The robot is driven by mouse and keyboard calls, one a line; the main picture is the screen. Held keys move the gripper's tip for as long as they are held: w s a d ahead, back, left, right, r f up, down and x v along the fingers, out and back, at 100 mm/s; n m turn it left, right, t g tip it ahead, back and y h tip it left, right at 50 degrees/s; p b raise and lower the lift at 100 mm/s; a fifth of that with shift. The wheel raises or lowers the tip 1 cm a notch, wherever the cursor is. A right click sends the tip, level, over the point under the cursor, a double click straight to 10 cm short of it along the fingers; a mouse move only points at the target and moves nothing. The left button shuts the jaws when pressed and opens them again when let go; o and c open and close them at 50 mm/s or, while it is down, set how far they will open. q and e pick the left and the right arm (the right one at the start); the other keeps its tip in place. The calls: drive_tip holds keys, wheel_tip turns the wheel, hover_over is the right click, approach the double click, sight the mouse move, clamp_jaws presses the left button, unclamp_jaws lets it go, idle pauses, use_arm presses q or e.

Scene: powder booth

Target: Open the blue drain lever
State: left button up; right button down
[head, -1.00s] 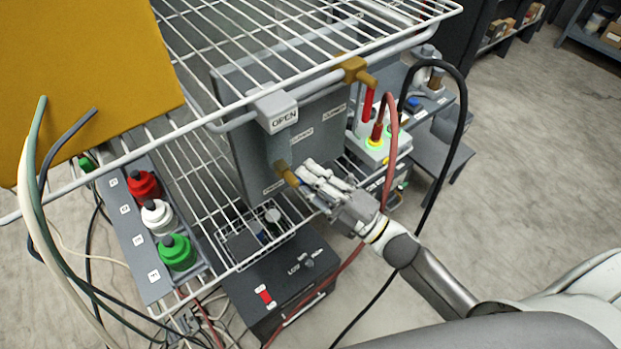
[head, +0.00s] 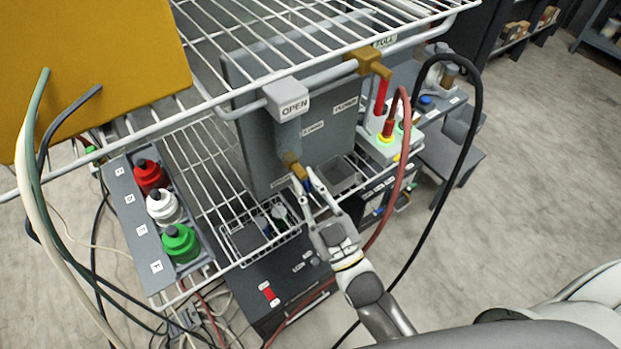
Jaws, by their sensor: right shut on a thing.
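A brass drain valve (head: 293,165) sticks out low on the front of the grey panel tank. A small bit of the blue drain lever (head: 306,186) shows at its outer end, between my fingers. Most of the lever is hidden by them, so I cannot tell its exact angle. My right gripper (head: 312,186) comes up from below right and is shut on the lever. My left gripper is not in view.
A wire basket (head: 262,262) and a black box (head: 290,290) sit below. Red, white and green bottles stand left. A red hose (head: 408,150) and black cable loop right.

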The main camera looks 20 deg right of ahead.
drive_tip(key=shift+s+a+r+m+h+p, duration=0.15)
drive_tip(key=shift+m+h, duration=0.3)
drive_tip(key=shift+m, duration=0.35)
drive_tip(key=shift+w+a+r+m+h+p, duration=0.15)
drive_tip(key=shift+m+h, duration=0.35)
drive_tip(key=shift+m, duration=0.3)
drive_tip(key=shift+s+a+m+h+p, duration=0.15)
drive_tip(key=shift+m+h, duration=0.3)
drive_tip(key=shift+m, duration=0.35)
drive_tip(key=c, duration=1.5)
unclamp_jaws()
drive_tip(key=shift+d, duration=0.1)
drive_tip(key=shift+f, duration=0.2)
drive_tip(key=v, duration=1.2)
